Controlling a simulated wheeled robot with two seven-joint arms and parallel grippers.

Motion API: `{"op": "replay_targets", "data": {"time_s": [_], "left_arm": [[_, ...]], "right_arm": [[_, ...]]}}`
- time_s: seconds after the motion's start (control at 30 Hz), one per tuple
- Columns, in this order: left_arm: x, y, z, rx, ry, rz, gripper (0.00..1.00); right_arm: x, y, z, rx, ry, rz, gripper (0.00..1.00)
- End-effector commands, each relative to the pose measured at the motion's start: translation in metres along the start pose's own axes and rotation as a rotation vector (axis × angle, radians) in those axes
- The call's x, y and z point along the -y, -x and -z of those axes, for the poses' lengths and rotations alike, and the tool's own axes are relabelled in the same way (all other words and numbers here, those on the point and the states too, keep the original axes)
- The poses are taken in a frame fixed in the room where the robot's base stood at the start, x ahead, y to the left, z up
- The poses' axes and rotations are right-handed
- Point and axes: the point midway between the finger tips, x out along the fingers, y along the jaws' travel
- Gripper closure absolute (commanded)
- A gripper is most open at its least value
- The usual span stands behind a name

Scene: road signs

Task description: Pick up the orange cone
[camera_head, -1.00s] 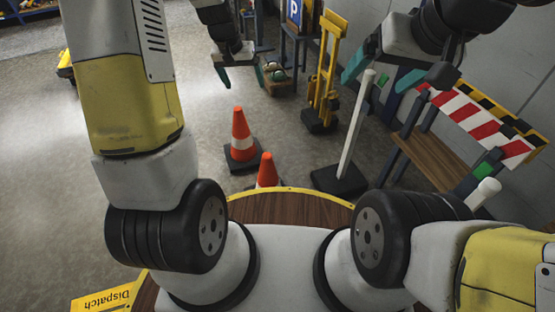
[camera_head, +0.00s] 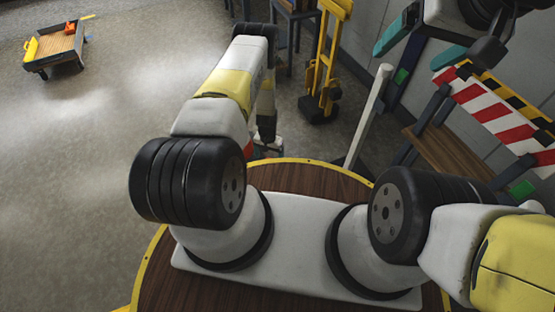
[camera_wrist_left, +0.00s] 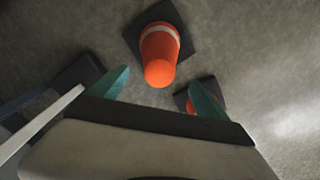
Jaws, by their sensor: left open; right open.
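In the left wrist view, an orange cone (camera_wrist_left: 160,58) with a white band stands on a dark square base, just beyond my left fingertips. A second orange cone (camera_wrist_left: 190,104) is partly covered by the finger on the right. My left gripper (camera_wrist_left: 159,90) is open, its teal fingers apart and empty; neither finger visibly touches the nearer cone. In the head view, my left arm hides the cones, except for a sliver of orange at its lower end. My right gripper (camera_head: 412,52) is open and empty at the upper right.
A white post (camera_head: 368,115) stands right of my left arm. A yellow hand truck (camera_head: 322,75), a red-white striped barrier (camera_head: 487,108) and a wooden bench (camera_head: 450,150) are along the right. A low cart (camera_head: 58,50) with a small orange item is far left. The left floor is clear.

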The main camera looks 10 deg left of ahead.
Motion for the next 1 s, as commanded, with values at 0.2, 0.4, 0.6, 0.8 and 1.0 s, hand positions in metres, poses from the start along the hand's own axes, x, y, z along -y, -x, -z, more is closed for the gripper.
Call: {"op": "replay_targets", "data": {"time_s": [0.2, 0.4, 0.6, 0.8, 1.0], "left_arm": [[-0.001, -0.025, -0.002, 0.002, -0.001, 0.000, 0.13], [-0.001, -0.052, -0.003, 0.002, -0.001, 0.000, 0.13], [-0.001, -0.075, -0.002, 0.002, -0.001, 0.000, 0.13], [-0.001, -0.078, -0.001, 0.001, 0.000, 0.000, 0.13], [-0.001, -0.077, -0.001, 0.001, 0.000, 0.000, 0.36]], "right_arm": [[0.000, 0.000, 0.000, 0.000, 0.000, 0.000, 0.13], [0.000, 0.000, 0.000, 0.000, 0.000, 0.000, 0.13], [0.000, 0.000, 0.000, 0.000, 0.000, 0.000, 0.13], [0.000, 0.000, 0.000, 0.000, 0.000, 0.000, 0.13], [0.000, 0.000, 0.000, 0.000, 0.000, 0.000, 0.13]]}}
